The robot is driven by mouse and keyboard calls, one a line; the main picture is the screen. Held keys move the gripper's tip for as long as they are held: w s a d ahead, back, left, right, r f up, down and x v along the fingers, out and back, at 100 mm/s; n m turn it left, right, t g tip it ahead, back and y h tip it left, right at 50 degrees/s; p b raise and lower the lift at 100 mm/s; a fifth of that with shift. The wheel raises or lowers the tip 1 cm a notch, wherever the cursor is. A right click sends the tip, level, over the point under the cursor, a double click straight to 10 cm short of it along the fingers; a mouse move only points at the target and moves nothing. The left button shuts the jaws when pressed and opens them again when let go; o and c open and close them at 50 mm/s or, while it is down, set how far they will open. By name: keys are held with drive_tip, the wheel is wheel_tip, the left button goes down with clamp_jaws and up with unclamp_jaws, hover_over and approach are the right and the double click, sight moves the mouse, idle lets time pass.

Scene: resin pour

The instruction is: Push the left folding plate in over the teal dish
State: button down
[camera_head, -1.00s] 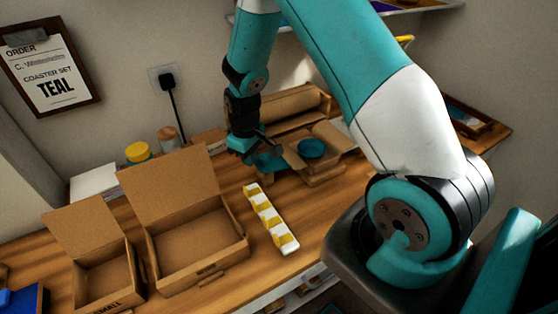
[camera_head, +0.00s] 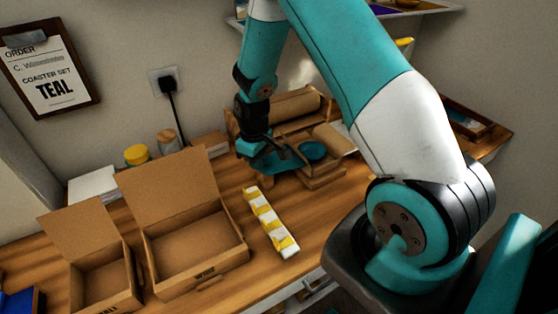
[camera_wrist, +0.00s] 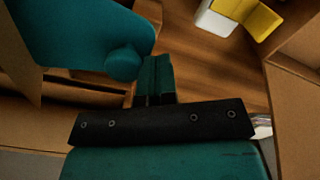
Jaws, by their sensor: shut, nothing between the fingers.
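The teal dish (camera_head: 312,150) sits in the brown cardboard wrap of the fixture at the back of the bench. The left folding plate (camera_head: 287,160) is a flat teal plate just left of the dish; the dish still shows beside it. In the wrist view the plate (camera_wrist: 75,32) fills the upper left, with a round teal knob (camera_wrist: 123,63). My gripper (camera_head: 262,157) is at the plate's left side, shut and empty. Its fingertips (camera_wrist: 154,70) are right beside the knob in the wrist view; I cannot tell whether they touch.
A cardboard roll (camera_head: 297,104) lies behind the fixture. A white tray with yellow pieces (camera_head: 270,222) lies in front. Two open cardboard boxes, a larger one (camera_head: 200,247) and a smaller one (camera_head: 105,280), stand at left. Bare bench shows between the tray and the fixture.

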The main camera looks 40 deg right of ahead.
sight(275, 162)
drive_tip(key=shift+s+d, duration=0.2)
drive_tip(key=shift+d, duration=0.75)
drive_tip(key=shift+s+d, duration=0.2)
drive_tip(key=shift+d, duration=0.8)
drive_tip(key=shift+s+d, duration=0.2)
drive_tip(key=shift+d, duration=0.75)
drive_tip(key=shift+w+a+p, duration=0.1)
drive_tip(key=shift+w+a, duration=0.2)
drive_tip(key=shift+a, duration=1.2)
drive_tip(key=shift+w+a+p, duration=0.1)
drive_tip(key=shift+w+a, duration=0.2)
drive_tip(key=shift+a, duration=1.15)
drive_tip(key=shift+w+a+p, duration=0.1)
drive_tip(key=shift+w+a, duration=0.2)
drive_tip(key=shift+a, duration=1.2)
wheel_tip(275, 162, up, 10)
drive_tip(key=p, duration=0.7)
drive_tip(key=shift+p, duration=0.35)
